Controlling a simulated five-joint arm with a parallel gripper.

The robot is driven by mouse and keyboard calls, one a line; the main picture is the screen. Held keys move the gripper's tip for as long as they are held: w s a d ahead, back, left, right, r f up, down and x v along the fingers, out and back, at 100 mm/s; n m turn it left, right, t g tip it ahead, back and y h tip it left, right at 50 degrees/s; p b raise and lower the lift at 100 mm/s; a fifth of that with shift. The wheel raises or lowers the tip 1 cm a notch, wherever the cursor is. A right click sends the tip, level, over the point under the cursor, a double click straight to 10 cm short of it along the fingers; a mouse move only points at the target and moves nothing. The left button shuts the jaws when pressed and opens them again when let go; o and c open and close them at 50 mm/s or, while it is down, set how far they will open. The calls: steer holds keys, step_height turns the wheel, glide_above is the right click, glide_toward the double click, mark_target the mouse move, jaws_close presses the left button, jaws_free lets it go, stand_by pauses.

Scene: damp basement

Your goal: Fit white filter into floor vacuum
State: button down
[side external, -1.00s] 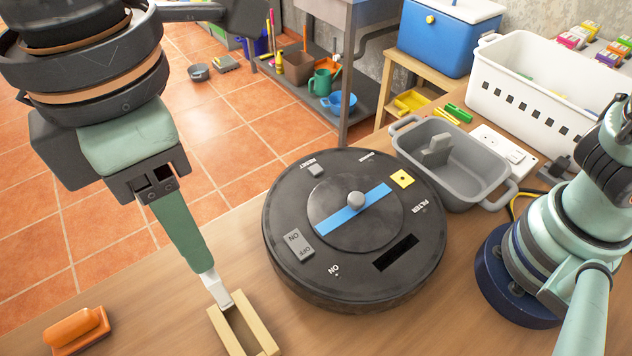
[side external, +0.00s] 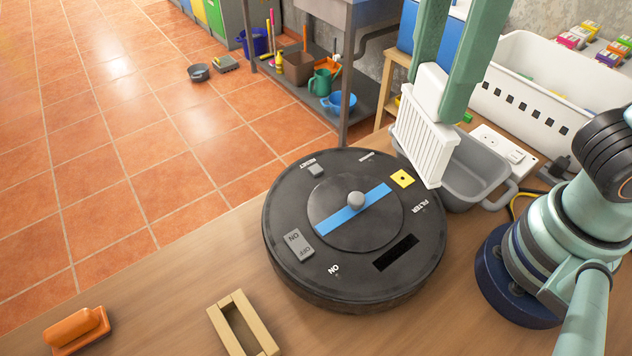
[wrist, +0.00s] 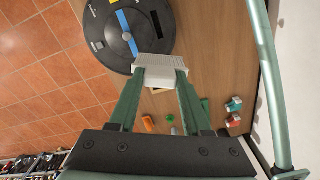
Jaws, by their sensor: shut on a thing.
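The white filter (side external: 424,138), a ribbed block with a smooth top piece, is held between the fingers of my gripper (side external: 440,90). In the side external view it hangs upright, a little tilted, over the picture area between the vacuum's right edge and the grey tub. The wrist view also shows the filter (wrist: 160,76) at my gripper (wrist: 159,70), overlapping the vacuum's rim. The floor vacuum (side external: 300,225) is a round black disc lying flat on the table. Its top has a dark, empty slot (side external: 396,253) near the FILTER label, and a blue bar with a knob.
An empty wooden frame (side external: 222,329) and an orange-handled brush (side external: 75,328) lie at the front left. The grey tub (side external: 505,190), a white power strip (side external: 500,145) and a white basket (side external: 535,90) stand at the right.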

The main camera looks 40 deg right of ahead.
steer(key=shift+s+d+f, duration=0.1)
steer(key=shift+d+f, duration=0.1)
steer(key=shift+f, duration=0.1)
step_height(320, 180, down, 19)
steer(key=shift+f, duration=0.2)
steer(key=shift+f, duration=0.5)
steer(key=shift+c, duration=1.8)
jaws_free()
